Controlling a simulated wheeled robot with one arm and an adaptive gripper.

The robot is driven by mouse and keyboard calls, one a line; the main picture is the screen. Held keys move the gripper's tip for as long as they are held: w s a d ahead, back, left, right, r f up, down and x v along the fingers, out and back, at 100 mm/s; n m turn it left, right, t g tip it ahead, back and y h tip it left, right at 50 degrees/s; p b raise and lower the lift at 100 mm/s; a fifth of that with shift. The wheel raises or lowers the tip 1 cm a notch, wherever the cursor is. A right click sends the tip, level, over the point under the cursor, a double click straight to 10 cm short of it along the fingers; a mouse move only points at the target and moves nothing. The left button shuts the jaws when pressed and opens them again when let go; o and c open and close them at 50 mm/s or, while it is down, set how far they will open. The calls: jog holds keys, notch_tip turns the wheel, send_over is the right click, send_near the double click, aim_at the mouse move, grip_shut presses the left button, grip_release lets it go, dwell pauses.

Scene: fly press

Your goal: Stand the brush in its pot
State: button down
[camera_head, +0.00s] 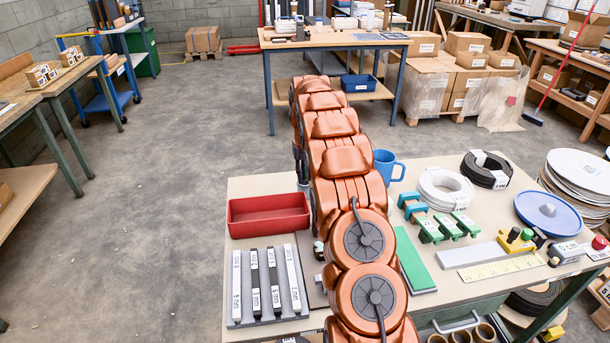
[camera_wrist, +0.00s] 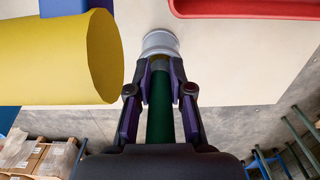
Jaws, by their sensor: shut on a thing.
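In the wrist view my gripper (camera_wrist: 160,72) is shut on the brush, whose dark green handle (camera_wrist: 160,115) runs back between the fingers toward the palm. A light grey round piece (camera_wrist: 160,42) shows just beyond the fingertips, in line with the handle. I cannot tell whether it is the pot or part of the brush. In the head view my arm hides most of that spot, and my gripper (camera_head: 302,170) shows only as a dark sliver behind the arm, by the red tray.
A red tray (camera_head: 268,214) lies left of my arm, and a blue mug (camera_head: 389,166) stands to its right. A large yellow cylinder (camera_wrist: 55,60) is close on the left in the wrist view. Coiled rings (camera_head: 446,189) and green-and-blue blocks (camera_head: 430,230) crowd the table's right side.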

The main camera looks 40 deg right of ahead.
jog(key=c, duration=1)
grip_release()
jog(key=shift+f, duration=0.1)
jog(key=shift+c, duration=0.2)
notch_tip(320, 180, up, 11)
jog(key=shift+f+b, duration=0.2)
jog(key=shift+b, duration=0.7)
jog(key=shift+r, duration=0.9)
